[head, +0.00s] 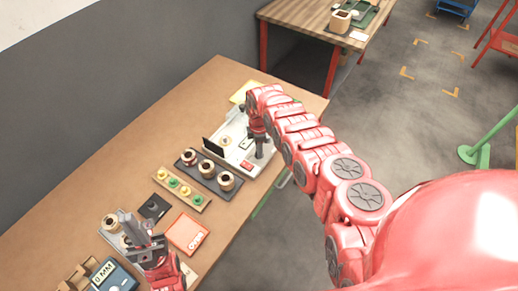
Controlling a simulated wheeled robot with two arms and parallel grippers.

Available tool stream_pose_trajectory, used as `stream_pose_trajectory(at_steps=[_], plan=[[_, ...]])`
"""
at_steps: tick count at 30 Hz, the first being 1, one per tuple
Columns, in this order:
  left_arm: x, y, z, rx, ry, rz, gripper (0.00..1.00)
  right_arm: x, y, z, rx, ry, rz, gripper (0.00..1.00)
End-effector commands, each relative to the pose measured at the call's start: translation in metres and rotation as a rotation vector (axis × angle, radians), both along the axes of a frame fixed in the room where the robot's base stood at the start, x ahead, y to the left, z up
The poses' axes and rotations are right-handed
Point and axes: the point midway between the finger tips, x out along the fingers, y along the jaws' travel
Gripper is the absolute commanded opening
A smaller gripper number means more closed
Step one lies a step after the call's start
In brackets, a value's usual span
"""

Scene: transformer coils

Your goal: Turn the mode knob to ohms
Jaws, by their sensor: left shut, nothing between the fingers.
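A blue meter (123,279) lies at the bottom left of the head view, partly cut off by the frame edge, with a white label (103,272) in dark letters. A pale round spot on its face may be the mode knob; its setting is too small to read. My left gripper (135,226) is shut and empty, just beyond the meter and apart from it, above a small grey item. My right gripper (258,138) points down beside a grey-white machine (228,141) with a black panel; its fingertips are too small to read.
Along the brown table (120,162) lie a dark tray of coils (208,170), a strip with yellow and green pieces (182,189), a black square (154,207) and an orange-red framed card (187,233). Cardboard pieces (75,277) sit left of the meter. A grey wall borders the left.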

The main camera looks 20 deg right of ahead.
Motion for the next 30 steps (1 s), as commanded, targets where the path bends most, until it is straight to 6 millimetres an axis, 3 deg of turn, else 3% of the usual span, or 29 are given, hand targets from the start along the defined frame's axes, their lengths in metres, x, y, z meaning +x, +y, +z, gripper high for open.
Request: stream_pose_trajectory(at_steps=[1,4,17,30], plan=[[0.0001,0.0000,0.0000,0.000,0.000,0.000,0.00,0.0000,-0.0001,0.0000,0.000,0.000,0.000,0.16],[0.0000,0.0000,0.0000,0.000,0.000,0.000,0.00,-0.0001,-0.0001,-0.0001,0.000,0.000,0.000,0.00],[0.0000,0.0001,0.0007,0.000,0.000,0.000,0.00,-0.0002,0.0002,0.0000,0.001,0.001,-0.042,0.00],[0.0001,0.0000,0.0066,0.000,0.000,0.000,0.00,-0.0004,-0.0001,0.0004,0.001,0.001,-0.364,0.00]])
